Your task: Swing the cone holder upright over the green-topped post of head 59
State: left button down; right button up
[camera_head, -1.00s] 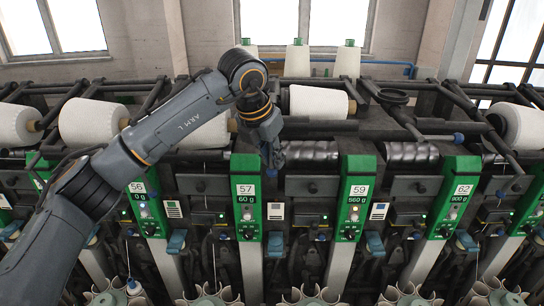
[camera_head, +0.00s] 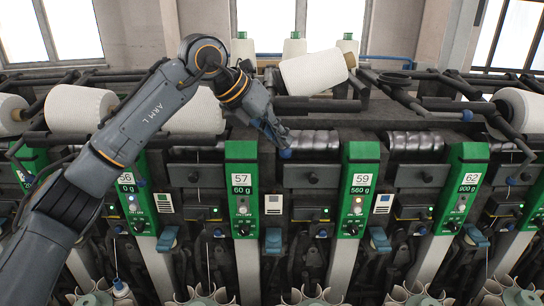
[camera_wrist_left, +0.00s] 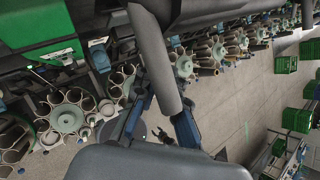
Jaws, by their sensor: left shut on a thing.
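The post of head 59 (camera_head: 361,152) has a green top panel reading 59 and 560 g, right of centre in the head view. A white cone (camera_head: 313,72) sits tilted on its holder above and left of that post, with its right end higher. My left gripper (camera_head: 276,130) is shut on the cone holder's handle, near a blue knob (camera_head: 285,154), between the posts of heads 57 and 59. In the left wrist view a dark grey bar (camera_wrist_left: 155,60) runs down between the fingers. The fingers hide much of the grip.
Post 57 (camera_head: 242,190) stands left and post 62 (camera_head: 464,185) right. Other white cones (camera_head: 80,108) lie along the winder, with dark rails around them. The wrist view shows tube carousels (camera_wrist_left: 66,118), open floor and green crates (camera_wrist_left: 286,64).

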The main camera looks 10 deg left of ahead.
pick_arm(q)
jog(key=d+t+h+b, duration=0.1)
jog(key=h+b, duration=0.1)
jog(key=b, duration=0.2)
jog(key=d+r+n+t+h+b, duration=0.1)
jog(key=h+b, duration=0.2)
jog(key=b, duration=0.1)
jog(key=r+t+h+b, duration=0.1)
jog(key=h+b, duration=0.2)
jog(key=b, duration=0.1)
jog(key=shift+w+d+n, duration=0.15)
jog(key=shift+d+n, duration=0.25)
jog(key=shift+d+r+n+t+h+b, duration=0.1)
jog(key=shift+r+n+t+h+b, duration=0.25)
jog(key=shift+r+h+b, duration=0.35)
jog(key=shift+d+r+n+t+h+b, duration=0.1)
jog(key=shift+r+n+t+h+b, duration=0.25)
jog(key=shift+h+b, duration=0.65)
jog(key=c, duration=1.4)
grip_release()
jog(key=shift+w+d+r, duration=0.1)
jog(key=shift+w+d, duration=0.05)
jog(key=shift+d, duration=0.1)
